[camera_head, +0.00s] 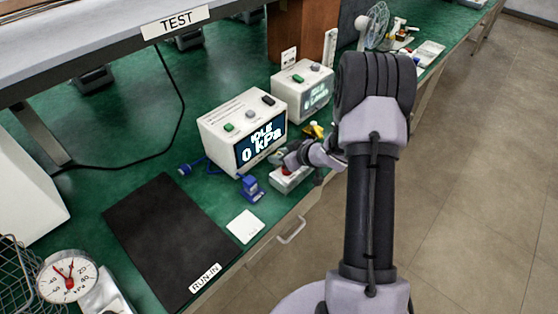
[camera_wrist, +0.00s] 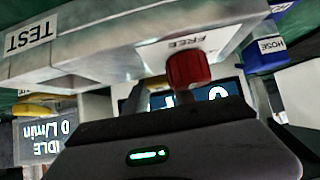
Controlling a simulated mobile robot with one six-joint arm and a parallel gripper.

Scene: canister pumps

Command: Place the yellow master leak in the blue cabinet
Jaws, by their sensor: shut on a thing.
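A small yellow object (camera_head: 314,130), likely the yellow master leak, is on the green bench between the two display boxes and my arm. A yellow shape also shows at the left of the wrist view (camera_wrist: 35,108). My gripper (camera_head: 296,160) is over a low pale box (camera_head: 286,183) near the bench's front edge. In the wrist view, a red knob (camera_wrist: 188,68) stands on a pale surface lettered FREE, directly ahead of the gripper. My gripper appears shut on this knob; its fingertips are mostly hidden. I cannot identify a blue cabinet.
The kPa box (camera_head: 245,130) and a second display box (camera_head: 301,90) stand behind the gripper. A blue fitting (camera_head: 251,187) and white pad (camera_head: 245,226) lie nearby. A black RUN IN mat (camera_head: 165,240) is clear. A dial gauge (camera_head: 69,277) is front left.

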